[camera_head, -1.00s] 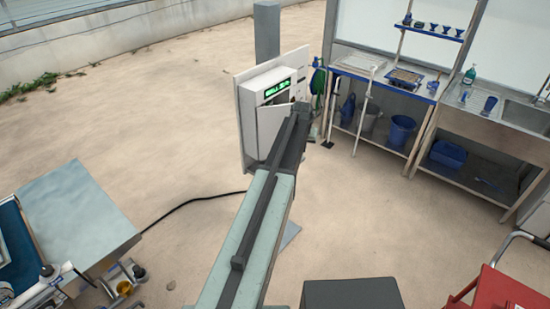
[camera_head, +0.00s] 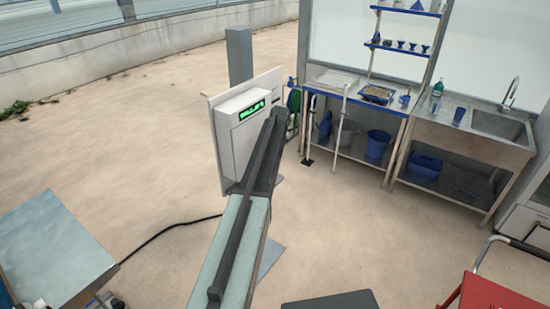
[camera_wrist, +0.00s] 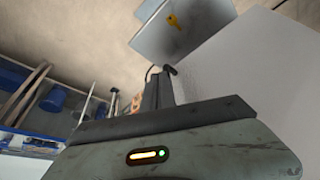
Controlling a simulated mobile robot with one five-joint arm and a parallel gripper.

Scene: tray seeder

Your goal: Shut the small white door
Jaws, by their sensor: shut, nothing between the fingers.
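A white box (camera_head: 228,145) with a green display (camera_head: 252,110) stands on a pale backing panel left of my arm in the head view. The small white door belongs to the front below the display. My arm covers most of that front, so I cannot tell whether the door is fully shut. In the wrist view a large pale flat surface fills the right side, close to my gripper; I cannot tell whether it is the door or the box. My gripper (camera_wrist: 158,90) shows as dark fingers, shut and empty. Its tips are hidden in the head view.
A grey post (camera_head: 239,55) stands behind the box. A workbench (camera_head: 350,90) with blue buckets beneath and a sink unit (camera_head: 495,125) are at right. A metal-topped table (camera_head: 50,245) is at lower left. A black cable (camera_head: 165,230) crosses the sandy floor.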

